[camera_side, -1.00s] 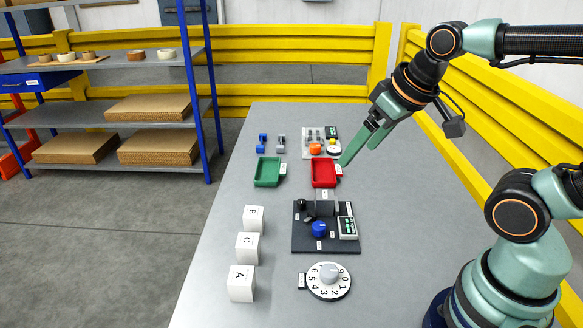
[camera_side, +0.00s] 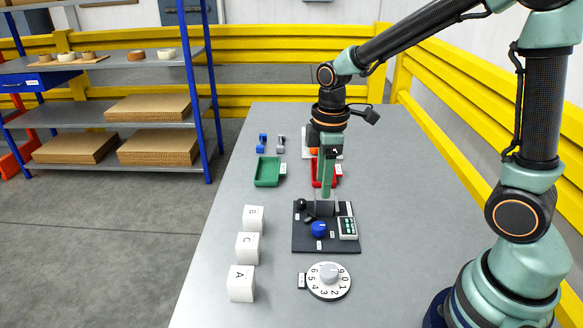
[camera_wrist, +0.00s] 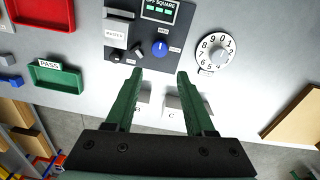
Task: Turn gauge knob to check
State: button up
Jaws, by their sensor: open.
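The gauge is a dark panel (camera_side: 304,241) on the grey table, with a blue knob (camera_side: 319,229) near its middle. In the wrist view the blue knob (camera_wrist: 160,47) shows a white pointer mark and small labels around it that are too small to read surely. My gripper (camera_side: 326,194) points down, above and behind the panel in the side view, apart from the knob. In the wrist view my gripper (camera_wrist: 160,73) has its two green fingers spread, with nothing between them. The knob lies just beyond the fingertips there.
A white numbered dial (camera_side: 329,281) stands in front of the panel. White lettered blocks (camera_side: 241,284) line the table's left side. A green tray (camera_side: 268,172) and a red tray (camera_side: 333,175), partly hidden by my gripper, lie behind. The panel also carries a small keypad-like display (camera_side: 347,228).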

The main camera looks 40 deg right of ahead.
aim_at(319, 225)
jog(key=f, duration=1.2)
jog(key=shift+w+d+f, duration=0.1)
jog(key=shift+w+f, duration=0.1)
jog(key=shift+f, duration=0.1)
grip_shut()
